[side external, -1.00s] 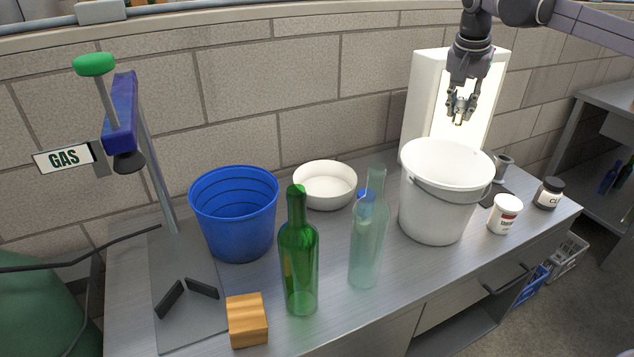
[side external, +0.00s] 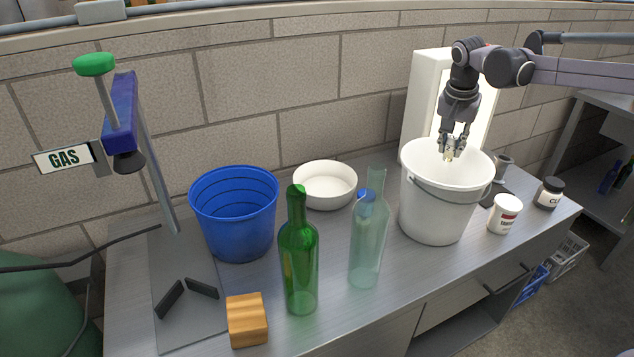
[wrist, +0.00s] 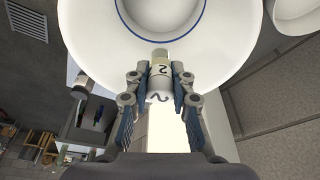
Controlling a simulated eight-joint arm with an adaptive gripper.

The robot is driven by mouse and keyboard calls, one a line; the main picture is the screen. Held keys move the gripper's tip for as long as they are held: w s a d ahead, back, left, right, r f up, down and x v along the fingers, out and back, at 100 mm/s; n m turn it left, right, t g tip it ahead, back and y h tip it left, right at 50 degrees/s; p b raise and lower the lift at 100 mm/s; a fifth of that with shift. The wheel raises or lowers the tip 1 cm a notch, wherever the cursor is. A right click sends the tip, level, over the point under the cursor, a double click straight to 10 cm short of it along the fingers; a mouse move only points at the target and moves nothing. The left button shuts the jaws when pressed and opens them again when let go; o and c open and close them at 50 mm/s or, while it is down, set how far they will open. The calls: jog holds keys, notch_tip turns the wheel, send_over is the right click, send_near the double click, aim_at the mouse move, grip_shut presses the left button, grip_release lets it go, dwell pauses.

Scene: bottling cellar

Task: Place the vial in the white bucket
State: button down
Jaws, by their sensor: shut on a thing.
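The white bucket (side external: 437,205) stands upright at the right part of the bench, with its grey handle down against its side. My gripper (side external: 450,153) is over the bucket's mouth, its fingertips at about the height of the rim in the side view. In the wrist view my gripper (wrist: 156,84) is shut on the vial (wrist: 160,80), a small pale cylinder with dark "2" markings and a greyish end. The white bucket (wrist: 110,45) fills the top of that view beyond the vial. In the side view the vial (side external: 449,156) is tiny and mostly hidden by the fingers.
A blue bucket (side external: 236,225), a green bottle (side external: 299,265), a clear bottle (side external: 368,240) and a white bowl (side external: 325,187) stand left of the white bucket. A white jar (side external: 504,214) and a dark jar (side external: 548,193) stand to its right. A white panel (side external: 424,90) rises behind.

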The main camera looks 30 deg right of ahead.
aim_at(453, 137)
jog(key=shift+f, duration=0.85)
jog(key=c, duration=1.1)
grip_release()
jog(key=shift+r, duration=3.55)
